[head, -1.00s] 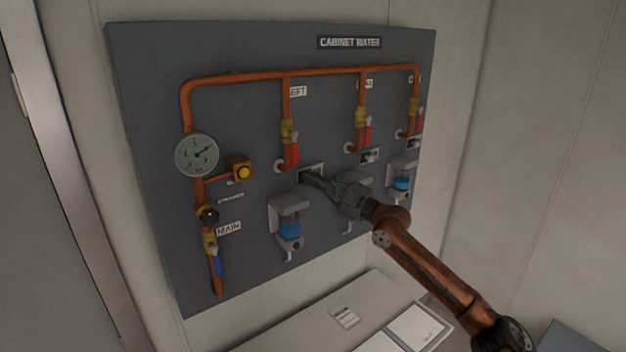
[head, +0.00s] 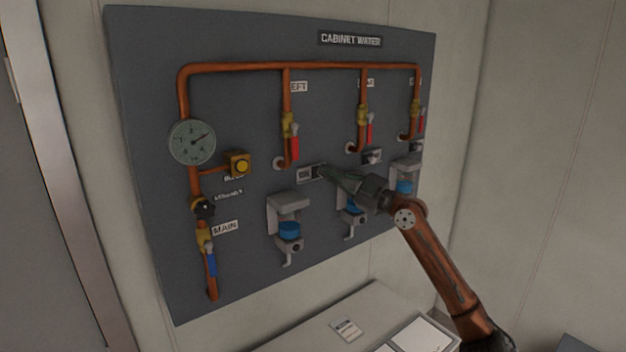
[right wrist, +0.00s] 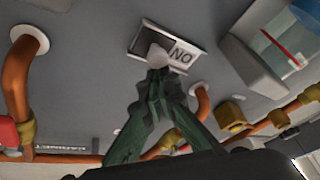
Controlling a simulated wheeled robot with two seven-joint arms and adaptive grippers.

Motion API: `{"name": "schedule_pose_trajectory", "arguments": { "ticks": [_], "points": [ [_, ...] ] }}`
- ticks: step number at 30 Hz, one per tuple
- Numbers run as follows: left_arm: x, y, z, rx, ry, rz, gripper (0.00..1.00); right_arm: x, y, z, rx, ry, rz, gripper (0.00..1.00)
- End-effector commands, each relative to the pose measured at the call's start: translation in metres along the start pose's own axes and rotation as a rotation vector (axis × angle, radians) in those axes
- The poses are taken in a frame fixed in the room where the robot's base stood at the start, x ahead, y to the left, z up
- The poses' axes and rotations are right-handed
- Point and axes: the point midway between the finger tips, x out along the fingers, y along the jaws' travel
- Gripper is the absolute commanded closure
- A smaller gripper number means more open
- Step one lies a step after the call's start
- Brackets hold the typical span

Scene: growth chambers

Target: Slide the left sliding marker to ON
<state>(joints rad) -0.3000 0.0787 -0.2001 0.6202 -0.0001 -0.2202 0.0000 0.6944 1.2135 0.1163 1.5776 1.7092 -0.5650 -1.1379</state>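The left sliding marker's plate (head: 304,174) sits on the grey panel below the left branch pipe. Its left half shows the word ON, and the dark slider covers its right part. In the right wrist view the plate (right wrist: 184,54) appears upside down, with the dark slider (right wrist: 146,41) and a pale round knob (right wrist: 158,57). My right gripper (head: 324,172) is at the slider; in the right wrist view its fingertips (right wrist: 159,76) are together at the knob and hide its lower side. My left gripper is not in view.
Copper pipes (head: 290,66) with red-handled valves run above the plate. A dispenser with a blue part (head: 289,230) hangs below it, and another is under my right gripper. A bench (head: 300,337) stands below.

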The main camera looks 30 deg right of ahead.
Motion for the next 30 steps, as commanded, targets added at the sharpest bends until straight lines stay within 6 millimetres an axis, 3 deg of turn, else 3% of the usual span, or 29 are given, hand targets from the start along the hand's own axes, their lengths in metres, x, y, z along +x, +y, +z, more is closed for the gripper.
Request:
{"name": "schedule_pose_trajectory", "arguments": {
  "ticks": [7,14,21,30],
  "points": [
    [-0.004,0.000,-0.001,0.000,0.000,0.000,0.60,0.003,0.000,-0.005,-0.001,-0.003,-0.001,1.00],
    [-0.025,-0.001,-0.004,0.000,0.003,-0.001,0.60,0.021,-0.001,-0.041,-0.001,0.006,-0.007,1.00],
    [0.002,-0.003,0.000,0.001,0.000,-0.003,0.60,-0.025,-0.007,-0.034,0.002,0.001,-0.006,1.00],
    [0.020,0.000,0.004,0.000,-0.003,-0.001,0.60,-0.072,-0.004,-0.036,0.001,0.003,-0.004,1.00]
  ]
}}
